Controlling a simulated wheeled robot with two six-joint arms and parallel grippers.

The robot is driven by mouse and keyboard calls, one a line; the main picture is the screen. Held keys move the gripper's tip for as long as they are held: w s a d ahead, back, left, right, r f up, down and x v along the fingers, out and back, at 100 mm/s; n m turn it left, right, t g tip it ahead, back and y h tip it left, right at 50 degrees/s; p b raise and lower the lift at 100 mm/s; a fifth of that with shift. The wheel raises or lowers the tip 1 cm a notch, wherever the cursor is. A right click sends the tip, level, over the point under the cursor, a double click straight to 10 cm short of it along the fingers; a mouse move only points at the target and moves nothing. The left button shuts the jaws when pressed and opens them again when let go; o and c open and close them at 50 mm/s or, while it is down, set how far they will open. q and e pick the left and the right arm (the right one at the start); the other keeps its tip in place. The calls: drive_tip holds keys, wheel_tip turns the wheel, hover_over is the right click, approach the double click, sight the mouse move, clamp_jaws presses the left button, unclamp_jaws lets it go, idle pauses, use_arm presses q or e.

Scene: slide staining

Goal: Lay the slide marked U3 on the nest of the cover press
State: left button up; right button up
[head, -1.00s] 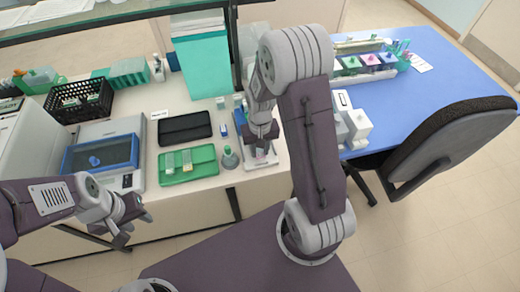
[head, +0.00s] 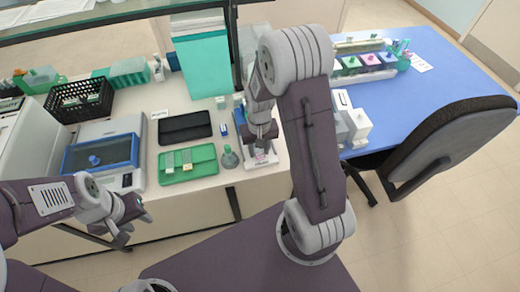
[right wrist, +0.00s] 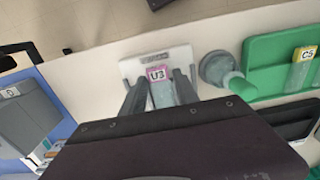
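The slide marked U3 (right wrist: 158,86), clear with a pink label, lies on the cover press (right wrist: 182,58), a pale plate-like device. In the head view its pink label (head: 260,157) shows just below my right gripper (head: 262,144). In the right wrist view the fingers of my right gripper (right wrist: 160,80) stand on either side of the slide, apart, with narrow gaps beside the label. The slide's lower part and most of the nest are hidden by the gripper, so exact seating cannot be told. My left gripper (head: 130,218) hangs empty at the left, in front of the bench.
A round-based grey-green bottle (head: 229,157) stands close left of the press. Beyond it is a green slide tray (head: 188,165) with slides, one marked C5 (right wrist: 304,54). A black case (head: 185,127) lies behind. White devices (head: 352,122) stand on the blue table at right.

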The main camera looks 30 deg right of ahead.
wheel_tip(320, 180, up, 9)
drive_tip(key=shift+d, duration=0.15)
drive_tip(key=shift+s, duration=0.15)
idle(0.4)
drive_tip(key=s+a+f+n+t, duration=0.1)
drive_tip(key=s+a+f+n, duration=0.1)
drive_tip(key=s+a, duration=0.3)
drive_tip(key=s, duration=0.3)
